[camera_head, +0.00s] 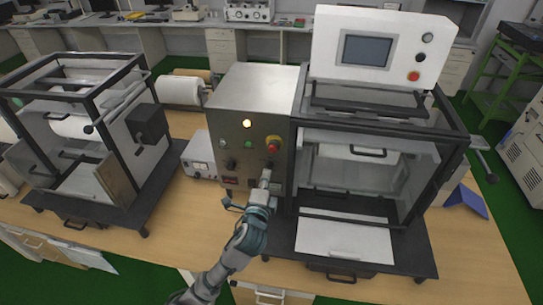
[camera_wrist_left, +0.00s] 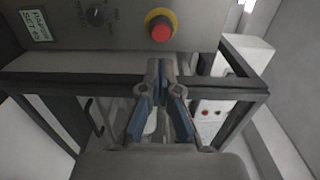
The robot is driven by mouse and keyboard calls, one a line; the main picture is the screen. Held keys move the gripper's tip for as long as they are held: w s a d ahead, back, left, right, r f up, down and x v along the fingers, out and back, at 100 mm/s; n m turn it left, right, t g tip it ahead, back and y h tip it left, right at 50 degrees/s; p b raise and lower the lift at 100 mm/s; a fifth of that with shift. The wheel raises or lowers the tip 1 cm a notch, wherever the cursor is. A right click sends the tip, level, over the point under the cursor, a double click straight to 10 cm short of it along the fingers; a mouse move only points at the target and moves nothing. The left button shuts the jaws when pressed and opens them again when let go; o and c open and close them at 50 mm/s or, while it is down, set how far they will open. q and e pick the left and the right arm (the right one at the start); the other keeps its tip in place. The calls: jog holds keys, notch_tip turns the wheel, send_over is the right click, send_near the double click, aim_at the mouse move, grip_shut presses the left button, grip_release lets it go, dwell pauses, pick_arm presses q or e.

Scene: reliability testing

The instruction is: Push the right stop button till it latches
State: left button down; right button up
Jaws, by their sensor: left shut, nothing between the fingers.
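Whether the button is latched cannot be told. My right gripper is not in view.
The metal control box (camera_head: 255,88) carries a lit yellow lamp (camera_head: 247,124), a green button (camera_head: 248,144) and dark knobs. A black-framed machine (camera_head: 455,150) stands close on its right, another frame on the left. A small white instrument (camera_head: 199,156) stands beside the box.

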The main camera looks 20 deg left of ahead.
aim_at(273, 151)
pick_arm(q)
jog(key=x, duration=0.9)
jog(key=shift+w+a+p, duration=0.1)
jog(key=shift+w+p, duration=0.1)
jog(key=shift+p, duration=0.1)
